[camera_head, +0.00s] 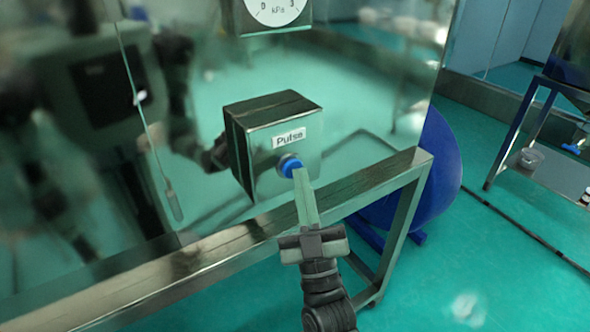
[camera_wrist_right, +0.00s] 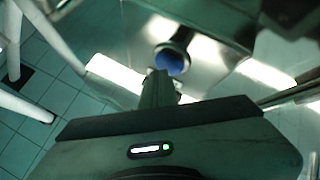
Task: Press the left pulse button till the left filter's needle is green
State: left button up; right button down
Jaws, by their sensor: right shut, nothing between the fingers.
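The pulse button is a blue cap (camera_head: 290,167) in a metal ring on a steel box (camera_head: 262,130) labelled "Pulse", fixed to a shiny metal panel. My right gripper (camera_head: 298,174) is shut and empty, its fingertips at the blue button. I cannot tell whether they touch it or press it. In the right wrist view the blue button (camera_wrist_right: 171,62) shows just beyond the fingertips (camera_wrist_right: 160,74). My left gripper is not in view.
A steel frame rail (camera_head: 375,177) runs below the box in front of the panel. A blue round drum (camera_head: 440,170) stands behind it. A shelf cart (camera_head: 545,165) with small items is at the far right. The green floor between is mostly clear.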

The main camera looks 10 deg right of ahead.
jog(key=shift+w, duration=0.15)
dwell(0.5)
jog(key=shift+s+d, duration=0.25)
jog(key=shift+s, duration=0.6)
jog(key=shift+p, duration=0.3)
jog(key=shift+s+d+p, duration=0.15)
jog(key=shift+s+d, duration=0.15)
jog(key=shift+s, duration=0.5)
jog(key=shift+s+d+p, duration=0.2)
jog(key=shift+s+d, duration=0.05)
jog(key=shift+s, duration=0.5)
jog(key=shift+s+d+p, duration=0.15)
jog(key=shift+s+d, duration=0.15)
jog(key=shift+s, duration=0.5)
